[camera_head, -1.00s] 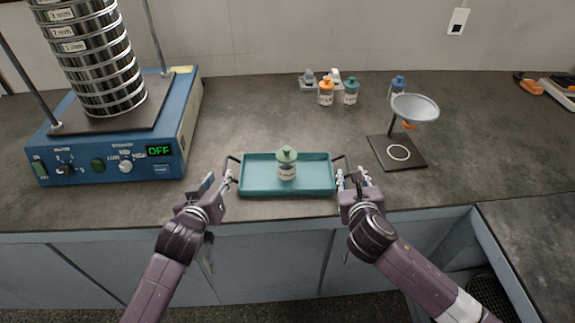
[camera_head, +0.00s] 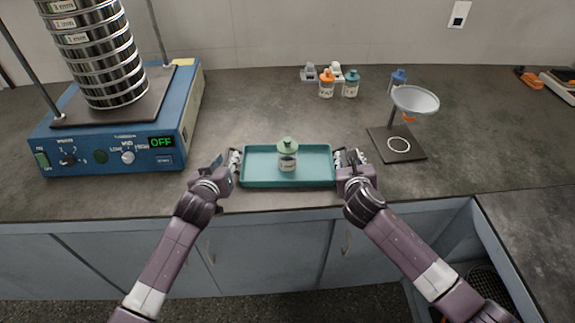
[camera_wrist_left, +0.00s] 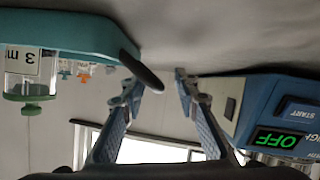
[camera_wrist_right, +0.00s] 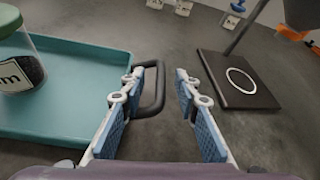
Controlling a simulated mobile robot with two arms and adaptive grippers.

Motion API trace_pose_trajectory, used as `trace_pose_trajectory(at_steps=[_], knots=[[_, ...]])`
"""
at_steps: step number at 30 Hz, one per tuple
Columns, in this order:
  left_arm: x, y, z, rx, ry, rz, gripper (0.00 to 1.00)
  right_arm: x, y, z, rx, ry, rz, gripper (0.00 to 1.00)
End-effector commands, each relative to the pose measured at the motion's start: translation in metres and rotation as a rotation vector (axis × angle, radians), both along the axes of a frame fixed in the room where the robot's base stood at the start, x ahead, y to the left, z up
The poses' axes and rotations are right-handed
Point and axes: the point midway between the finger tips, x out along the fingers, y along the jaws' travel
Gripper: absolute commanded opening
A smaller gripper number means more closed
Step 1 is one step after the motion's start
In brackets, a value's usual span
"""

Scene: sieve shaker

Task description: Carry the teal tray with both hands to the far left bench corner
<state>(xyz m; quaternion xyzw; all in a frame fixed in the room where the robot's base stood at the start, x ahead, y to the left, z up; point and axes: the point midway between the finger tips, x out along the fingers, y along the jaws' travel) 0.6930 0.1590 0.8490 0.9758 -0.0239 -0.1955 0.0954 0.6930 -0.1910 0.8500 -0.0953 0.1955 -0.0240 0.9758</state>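The teal tray (camera_head: 260,182) lies on the bench near its front edge, with a green-lidded jar (camera_head: 288,158) standing in it. My left gripper (camera_head: 236,160) is at the tray's left end. In the left wrist view its fingers (camera_wrist_left: 158,82) are apart, with the dark left handle (camera_wrist_left: 141,70) by the tips. My right gripper (camera_head: 346,160) is at the right end. In the right wrist view its open fingers (camera_wrist_right: 160,82) stand on both sides of the dark right handle (camera_wrist_right: 152,92). Both handles are hidden by the grippers in the head view.
The blue sieve shaker (camera_head: 190,115) with its sieve stack (camera_head: 105,65) fills the left of the bench. A funnel stand (camera_head: 398,150) is right of the tray. Several small jars (camera_head: 327,85) stand behind. The bench between shaker and tray is clear.

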Motion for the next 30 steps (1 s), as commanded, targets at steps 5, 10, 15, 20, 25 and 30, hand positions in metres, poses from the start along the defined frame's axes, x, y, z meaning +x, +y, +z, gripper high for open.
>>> trace_pose_trajectory(at_steps=[5, 10, 15, 20, 25, 30], knots=[[0.0032, -0.0005, -0.0009, 0.000, -0.001, -0.001, 0.29, 0.0032, -0.0006, -0.0010, 0.000, 0.000, -0.001, 0.29], [0.0030, -0.0005, -0.0008, 0.000, -0.001, -0.001, 0.29, 0.0031, -0.0006, -0.0009, 0.000, 0.000, -0.001, 0.29], [0.0028, -0.0005, -0.0009, 0.000, -0.001, -0.001, 0.12, 0.0030, -0.0006, -0.0008, 0.000, 0.000, -0.001, 0.13], [0.0028, -0.0002, -0.0012, 0.001, 0.000, 0.000, 0.00, 0.0029, -0.0008, -0.0011, 0.000, 0.000, -0.001, 0.00], [0.0026, 0.0002, -0.0017, 0.002, 0.001, 0.000, 0.00, 0.0025, -0.0009, -0.0019, -0.001, 0.002, -0.001, 0.00], [0.0028, 0.0002, -0.0010, 0.003, -0.001, -0.001, 0.00, 0.0026, -0.0009, -0.0017, -0.001, 0.001, -0.001, 0.00]])
